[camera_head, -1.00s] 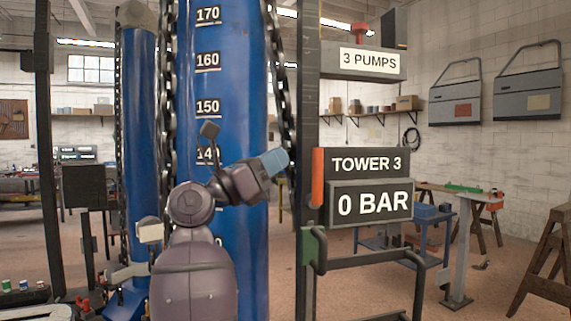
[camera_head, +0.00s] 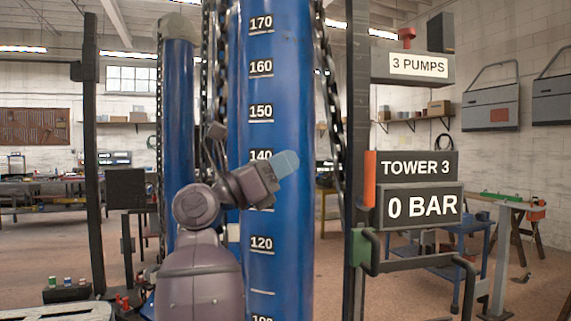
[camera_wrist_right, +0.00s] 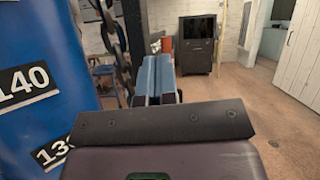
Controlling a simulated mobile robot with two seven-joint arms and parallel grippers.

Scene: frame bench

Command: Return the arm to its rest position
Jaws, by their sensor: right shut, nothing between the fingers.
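My right arm rises from the bottom of the head view, in front of a blue column with a white number scale. My right gripper (camera_head: 287,163) points to the right and a little up, with its light blue fingers together and nothing between them. In the right wrist view the gripper (camera_wrist_right: 154,80) also shows its two blue fingers side by side, closed. The blue column (camera_wrist_right: 40,60) is left of the gripper there, and the fingers stand apart from it as far as I can see. My left gripper is not in view.
The scaled blue column (camera_head: 283,240) stands close behind my arm, with a chain beside it. A frame with the TOWER 3 sign (camera_head: 417,166), the 0 BAR display (camera_head: 420,207), an orange lever (camera_head: 369,178) and a green-ended handle (camera_head: 361,249) stands right. A dark cabinet (camera_wrist_right: 197,45) stands farther off.

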